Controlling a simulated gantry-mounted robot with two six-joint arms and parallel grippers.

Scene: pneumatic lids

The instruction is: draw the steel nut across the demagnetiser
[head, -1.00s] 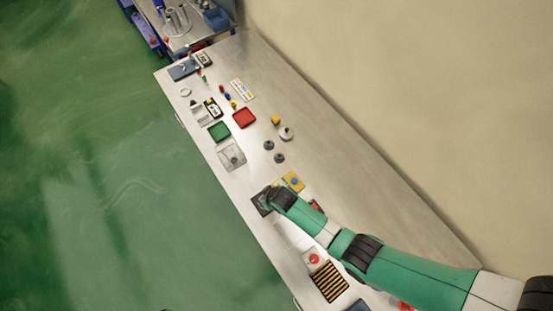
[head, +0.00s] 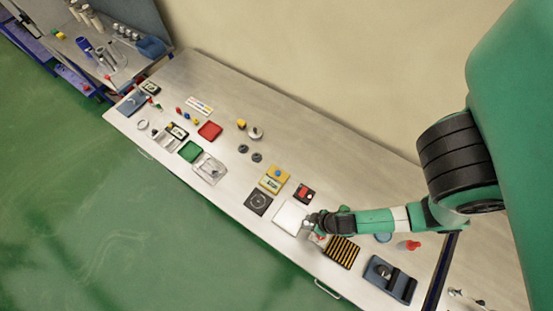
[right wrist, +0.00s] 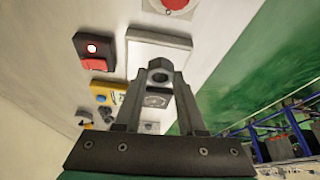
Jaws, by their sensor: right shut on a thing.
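The steel nut (right wrist: 160,72) is a grey ring between the fingertips of my right gripper (right wrist: 160,76), which is shut on it. In the head view my right gripper (head: 308,221) is at the right edge of a white pad (head: 290,217); the nut is too small to make out there. A black block with a red switch and a lit lamp (right wrist: 92,50) also shows in the head view (head: 304,194). A dark square plate with a ring mark (head: 258,201) lies left of the pad. I cannot tell for certain which one is the demagnetiser. My left gripper is out of view.
A yellow block with a blue knob (head: 274,178) stands beside the dark plate. A striped black-and-yellow block (head: 342,251) and a blue-grey fixture (head: 390,279) lie right of my gripper. Red (head: 210,131) and green (head: 190,151) trays are farther left.

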